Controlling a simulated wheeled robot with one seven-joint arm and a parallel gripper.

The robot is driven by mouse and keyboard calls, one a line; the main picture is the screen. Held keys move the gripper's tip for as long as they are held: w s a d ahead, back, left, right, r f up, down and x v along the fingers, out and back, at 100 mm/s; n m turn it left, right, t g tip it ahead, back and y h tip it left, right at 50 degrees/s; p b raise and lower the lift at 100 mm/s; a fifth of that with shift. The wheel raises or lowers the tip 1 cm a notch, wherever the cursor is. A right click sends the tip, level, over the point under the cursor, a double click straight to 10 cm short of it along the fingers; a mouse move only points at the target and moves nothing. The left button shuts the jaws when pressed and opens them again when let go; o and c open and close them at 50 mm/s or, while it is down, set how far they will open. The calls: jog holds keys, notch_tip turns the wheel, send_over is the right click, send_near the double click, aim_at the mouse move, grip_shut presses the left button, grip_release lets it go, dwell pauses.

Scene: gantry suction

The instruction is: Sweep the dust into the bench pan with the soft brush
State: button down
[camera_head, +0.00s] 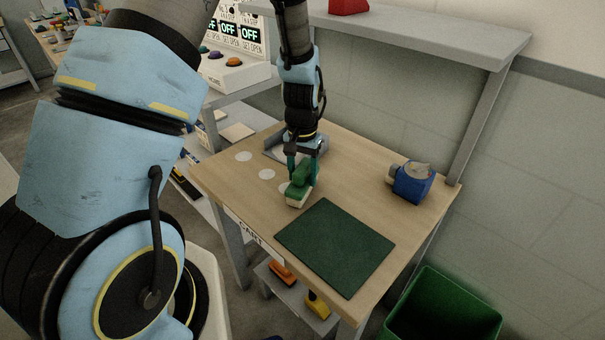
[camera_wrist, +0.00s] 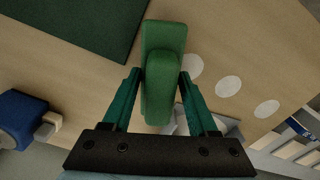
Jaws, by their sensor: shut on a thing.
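My gripper (camera_head: 302,160) is shut on a green brush (camera_head: 302,184) with a pale bristle end at the bottom. It holds the brush over the wooden bench top (camera_head: 352,165), near the far left edge of the dark green mat; I cannot tell whether the bristles touch the wood. In the wrist view the brush's green handle (camera_wrist: 164,45) sits between the two green fingers of my gripper (camera_wrist: 161,76). A grey pan-like tray (camera_head: 273,153) lies behind my gripper, partly hidden by it; a pale part shows in the wrist view (camera_wrist: 232,127). I cannot make out any dust.
A dark green mat (camera_head: 335,247) covers the near bench. Several white discs (camera_head: 243,156) line the left side. A blue device (camera_head: 412,184) stands at the right. A green bin (camera_head: 442,310) stands below. A grey shelf (camera_head: 430,32) with a red object (camera_head: 348,6) overhangs the back.

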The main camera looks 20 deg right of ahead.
jog(key=shift+f, duration=0.3)
jog(key=shift+f+b, duration=0.2)
jog(key=shift+b, duration=0.1)
jog(key=shift+w+a+r, duration=0.2)
jog(key=shift+w+a, duration=0.25)
jog(key=shift+w, duration=0.2)
jog(key=shift+w+a+f, duration=0.15)
jog(key=shift+w+a, duration=0.3)
jog(key=shift+w, duration=0.15)
jog(key=shift+w+a+f, duration=0.15)
jog(key=shift+w+a, duration=0.25)
jog(key=shift+w, duration=0.15)
jog(key=shift+w+a+r, duration=0.15)
jog(key=shift+w+a, duration=0.3)
jog(key=shift+w, duration=0.25)
jog(key=shift+w+a+r, duration=0.1)
jog(key=shift+w+a, duration=0.35)
jog(key=shift+w, duration=0.2)
jog(key=shift+w+a+f, duration=0.15)
jog(key=shift+w+a, duration=0.25)
jog(key=shift+w, duration=0.2)
jog(key=shift+w+a+f, duration=0.1)
jog(key=shift+w+a, duration=0.25)
jog(key=shift+w, duration=0.2)
jog(key=shift+w+a+r, duration=0.15)
jog(key=shift+w+a, duration=0.3)
jog(key=shift+w, duration=0.2)
jog(key=shift+w+a+r, duration=0.15)
jog(key=shift+w+a, duration=0.3)
jog(key=shift+w, duration=0.2)
